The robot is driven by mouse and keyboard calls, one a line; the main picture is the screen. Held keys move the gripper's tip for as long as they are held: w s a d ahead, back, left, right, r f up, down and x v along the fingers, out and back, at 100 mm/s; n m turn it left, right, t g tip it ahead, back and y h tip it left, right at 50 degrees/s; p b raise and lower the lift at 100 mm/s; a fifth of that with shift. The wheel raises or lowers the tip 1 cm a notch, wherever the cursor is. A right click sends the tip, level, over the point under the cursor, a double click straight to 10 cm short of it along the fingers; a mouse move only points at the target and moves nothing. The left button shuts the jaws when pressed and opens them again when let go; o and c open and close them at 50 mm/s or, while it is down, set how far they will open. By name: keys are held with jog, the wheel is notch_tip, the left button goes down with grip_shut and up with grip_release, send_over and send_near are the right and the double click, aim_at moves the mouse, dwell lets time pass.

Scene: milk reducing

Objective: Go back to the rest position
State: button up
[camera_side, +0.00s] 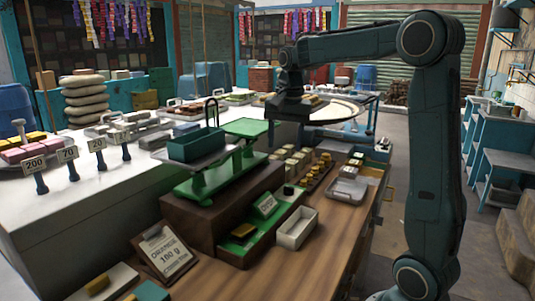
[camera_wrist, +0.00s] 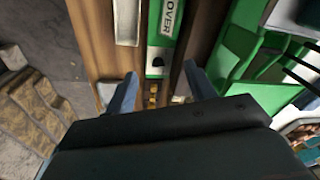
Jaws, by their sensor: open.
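My gripper (camera_side: 289,112) hangs from my raised arm above the counter, to the right of the green balance scale (camera_side: 212,180) in the side view. No object shows in it. In the wrist view my gripper (camera_wrist: 161,90) has its two fingers wide apart, with the wooden counter edge and a green tray below between them. The dark gripper body hides the lower part of that view.
A white tray (camera_side: 297,229), an order card (camera_side: 165,250) and a green tray marked OVER (camera_wrist: 168,35) lie on the counter. Several small blocks stand behind. The air around my gripper looks clear.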

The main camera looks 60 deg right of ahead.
jog(key=s+a+f+n+t, duration=0.1)
jog(key=s+a+n+t, duration=0.1)
jog(key=s+a+n, duration=0.5)
jog(key=s+a+f+n+t, duration=0.2)
jog(key=s+a+n, duration=0.5)
jog(key=s+a, duration=0.4)
jog(key=shift+s+a+f+t+y, duration=0.15)
jog(key=shift+s+f+t+y, duration=0.05)
jog(key=shift+f+t+y, duration=0.1)
jog(key=shift+c, duration=0.4)
dwell(1.8)
